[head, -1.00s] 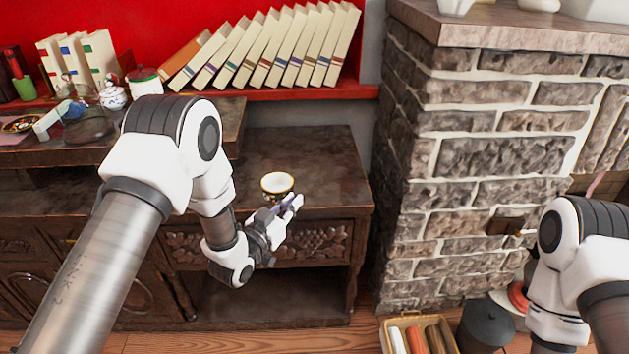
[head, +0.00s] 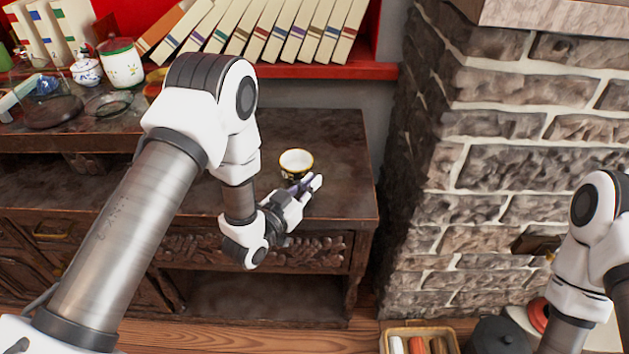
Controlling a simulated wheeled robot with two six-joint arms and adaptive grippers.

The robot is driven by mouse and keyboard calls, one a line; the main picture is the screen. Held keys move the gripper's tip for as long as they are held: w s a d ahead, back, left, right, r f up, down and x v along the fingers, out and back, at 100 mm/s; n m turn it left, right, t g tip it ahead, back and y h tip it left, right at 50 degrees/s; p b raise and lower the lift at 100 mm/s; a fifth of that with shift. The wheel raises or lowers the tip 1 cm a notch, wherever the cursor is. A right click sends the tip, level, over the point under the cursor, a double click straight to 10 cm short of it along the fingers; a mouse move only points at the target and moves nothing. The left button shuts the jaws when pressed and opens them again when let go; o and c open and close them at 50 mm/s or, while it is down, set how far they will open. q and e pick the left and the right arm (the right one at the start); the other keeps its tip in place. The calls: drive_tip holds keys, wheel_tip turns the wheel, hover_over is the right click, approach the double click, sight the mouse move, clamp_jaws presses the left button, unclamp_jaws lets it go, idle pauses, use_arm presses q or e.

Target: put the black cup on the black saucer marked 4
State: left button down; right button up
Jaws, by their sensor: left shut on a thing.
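The black cup (head: 296,169) has a gold rim and a white inside and looks upright. It shows above the bare right part of the dark wooden cabinet top (head: 345,165). My left gripper (head: 305,185) is shut on the cup from its near side, and its fingers hide part of the cup's lower front. I cannot tell how far the cup is above the wood. Dark round dishes (head: 108,104) stand on the raised shelf at the left; no mark 4 is legible on them. My right arm (head: 597,225) shows at the right edge, its gripper out of view.
A white lidded jar (head: 121,65) and a small teapot (head: 87,70) stand on the raised shelf (head: 170,112). Leaning books (head: 270,30) line the red shelf behind. A brick chimney (head: 520,150) rises at the right. A box of rolls (head: 420,342) lies on the floor.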

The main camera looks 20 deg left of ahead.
use_arm(q)
drive_tip(key=shift+w+f, duration=0.45)
drive_tip(key=shift+f, duration=0.2)
drive_tip(key=shift+s+r, duration=0.2)
drive_tip(key=shift+s, duration=0.2)
drive_tip(key=c, duration=1.3)
unclamp_jaws()
drive_tip(key=shift+w+f, duration=0.2)
drive_tip(key=shift+f, duration=0.05)
use_arm(e)
drive_tip(key=shift+w+f, duration=0.3)
drive_tip(key=shift+f, duration=0.1)
use_arm(q)
drive_tip(key=shift+s+r, duration=0.1)
drive_tip(key=shift+r, duration=0.05)
